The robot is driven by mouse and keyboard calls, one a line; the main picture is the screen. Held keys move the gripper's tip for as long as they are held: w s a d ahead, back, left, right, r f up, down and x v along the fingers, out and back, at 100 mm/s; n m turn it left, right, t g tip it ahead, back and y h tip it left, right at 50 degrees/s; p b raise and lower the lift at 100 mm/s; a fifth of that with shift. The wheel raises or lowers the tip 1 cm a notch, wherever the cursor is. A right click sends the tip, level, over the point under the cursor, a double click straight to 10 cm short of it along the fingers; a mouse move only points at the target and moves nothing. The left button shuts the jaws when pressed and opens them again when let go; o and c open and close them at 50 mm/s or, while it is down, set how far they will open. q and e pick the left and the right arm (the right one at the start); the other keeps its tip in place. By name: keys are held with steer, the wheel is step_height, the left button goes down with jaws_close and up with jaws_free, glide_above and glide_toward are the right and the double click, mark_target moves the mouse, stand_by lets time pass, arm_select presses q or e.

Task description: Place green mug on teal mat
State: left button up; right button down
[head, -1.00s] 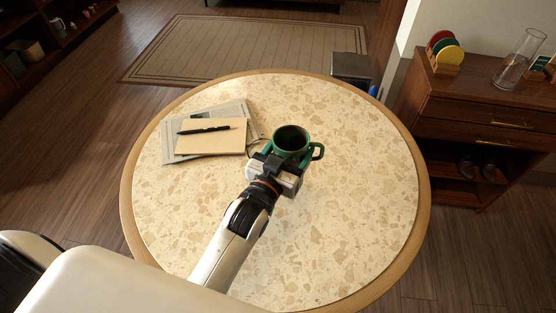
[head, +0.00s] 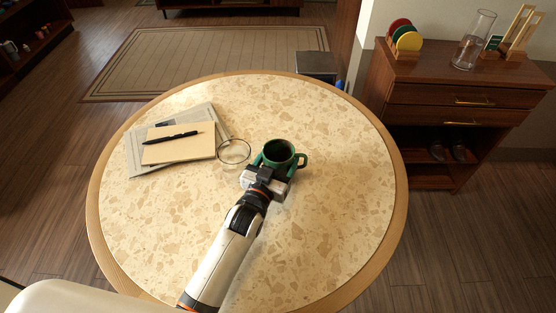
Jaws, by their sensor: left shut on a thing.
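The green mug (head: 279,152) is near the middle of the round table, upright, with its handle pointing right. My left gripper (head: 271,165) is shut on the mug from the near side. I cannot tell whether the mug's base touches the table. I see no teal mat on the table. My right gripper is not in view.
On the round table (head: 330,220), a notebook (head: 178,149) with a black pen (head: 170,137) lies on papers, beside a clear glass (head: 233,153). A wooden cabinet (head: 430,92) at right bears coloured discs (head: 405,38) and a glass carafe (head: 473,40). The table's right side is clear.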

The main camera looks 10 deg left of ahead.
arm_select(q)
steer(key=shift+f, duration=0.1)
steer(key=o, duration=0.9)
